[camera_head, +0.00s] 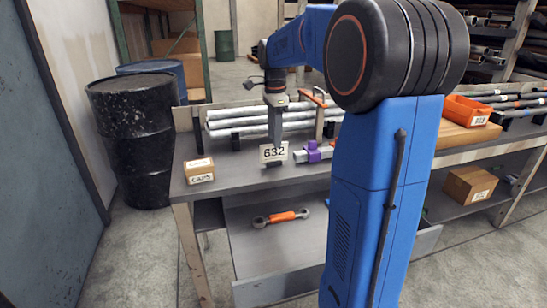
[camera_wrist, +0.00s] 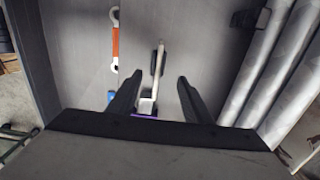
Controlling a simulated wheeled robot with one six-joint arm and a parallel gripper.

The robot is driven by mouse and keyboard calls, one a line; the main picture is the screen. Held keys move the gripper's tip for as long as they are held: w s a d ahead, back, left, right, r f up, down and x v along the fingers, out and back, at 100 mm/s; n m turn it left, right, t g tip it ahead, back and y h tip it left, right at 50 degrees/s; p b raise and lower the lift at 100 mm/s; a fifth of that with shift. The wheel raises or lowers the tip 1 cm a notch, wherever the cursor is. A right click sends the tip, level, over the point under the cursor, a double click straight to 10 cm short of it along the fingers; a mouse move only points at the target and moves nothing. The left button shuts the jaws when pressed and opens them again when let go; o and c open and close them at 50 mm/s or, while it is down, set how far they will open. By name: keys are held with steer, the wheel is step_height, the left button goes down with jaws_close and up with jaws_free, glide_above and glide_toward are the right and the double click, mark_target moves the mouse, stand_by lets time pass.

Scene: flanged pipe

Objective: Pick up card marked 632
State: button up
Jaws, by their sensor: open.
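The white card marked 632 (camera_head: 268,155) stands upright in a small dark holder on the grey workbench (camera_head: 235,172). In the wrist view the card (camera_wrist: 160,50) shows nearly edge-on as a thin pale strip, with its dark holder around it. My gripper (camera_head: 276,142) points down at the card, its fingers just behind or above the card's top edge in the head view. In the wrist view my gripper (camera_wrist: 161,76) is open and empty, one finger to each side of the card's line, the card lying just beyond the tips. Contact cannot be told.
A purple clamp on a short pipe (camera_head: 314,153) sits right of the card. Long pale pipes (camera_head: 240,124) lie behind it. A box marked CAPS (camera_head: 199,171) stands at left. An orange-handled wrench (camera_head: 281,217) lies on the lower drawer or shelf. Bench space between box and card is clear.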

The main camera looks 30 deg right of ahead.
mark_target(276, 160)
steer(key=shift+s+f, duration=0.15)
steer(key=shift+f, duration=1.85)
steer(key=shift+s+f, duration=0.15)
steer(key=shift+f, duration=1.8)
steer(key=c, duration=1.1)
